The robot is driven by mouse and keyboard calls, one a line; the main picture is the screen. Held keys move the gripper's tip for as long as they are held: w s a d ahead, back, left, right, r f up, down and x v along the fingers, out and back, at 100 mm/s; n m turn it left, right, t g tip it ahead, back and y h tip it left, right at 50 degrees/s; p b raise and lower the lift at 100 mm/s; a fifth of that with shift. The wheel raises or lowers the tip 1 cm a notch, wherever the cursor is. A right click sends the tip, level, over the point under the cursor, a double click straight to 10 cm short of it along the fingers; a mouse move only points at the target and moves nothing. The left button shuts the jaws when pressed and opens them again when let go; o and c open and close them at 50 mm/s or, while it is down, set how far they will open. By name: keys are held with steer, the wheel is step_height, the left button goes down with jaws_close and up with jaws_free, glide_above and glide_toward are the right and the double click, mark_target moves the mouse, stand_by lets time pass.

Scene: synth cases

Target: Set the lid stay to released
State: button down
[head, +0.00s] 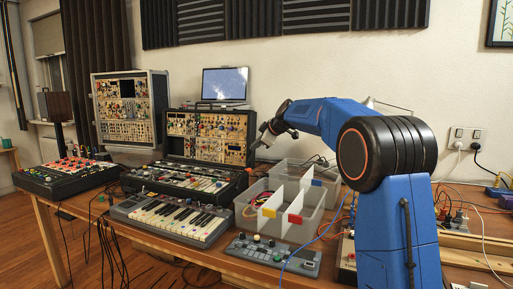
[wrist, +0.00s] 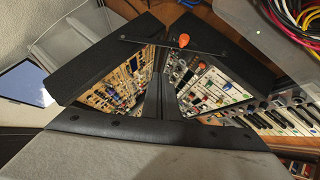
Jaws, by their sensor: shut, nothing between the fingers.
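The synth case stands open on the table, its lid (head: 208,136) upright and its base (head: 185,181) in front. In the wrist view the lid (wrist: 92,55) is at left and the base (wrist: 235,80) at right. The lid stay (wrist: 148,39), a thin dark bar, spans from the lid's side wall to the base's side wall. An orange knob (wrist: 184,40) sits on it. My gripper (head: 260,148) is shut and empty, near the lid's right side. In the wrist view my gripper (wrist: 163,82) points toward the case, with the stay beyond it. The stay is too small to make out in the head view.
A clear divided bin (head: 290,205) with cables stands right of the case. A keyboard (head: 175,215) and a small controller (head: 270,254) lie in front. A taller case (head: 130,108) and a laptop (head: 225,84) are behind. Another synth (head: 68,176) is at left.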

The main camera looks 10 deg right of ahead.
mark_target(250, 157)
steer(key=x, duration=0.7)
steer(key=shift+w+f, duration=0.2)
steer(key=shift+f, duration=0.1)
steer(key=shift+w+d+f, duration=0.2)
steer(key=shift+d+f, duration=0.05)
steer(key=shift+f, duration=0.2)
steer(key=shift+w+d+f, duration=0.2)
steer(key=shift+f, duration=0.25)
steer(key=shift+w+d+f, duration=0.15)
steer(key=shift+w+f, duration=0.15)
steer(key=shift+f, duration=0.2)
steer(key=shift+w+d+f+m+g+y, duration=0.35)
steer(key=shift+w+f+m+g, duration=0.1)
steer(key=shift+f+g, duration=0.25)
steer(key=shift+w+d+f+m+g+y, duration=0.4)
steer(key=shift+f+g, duration=0.25)
steer(key=shift+f, duration=0.2)
steer(key=shift+w+d+f+m+g+y, duration=0.35)
steer(key=shift+w+f+g, duration=0.2)
steer(key=shift+f+g, duration=0.15)
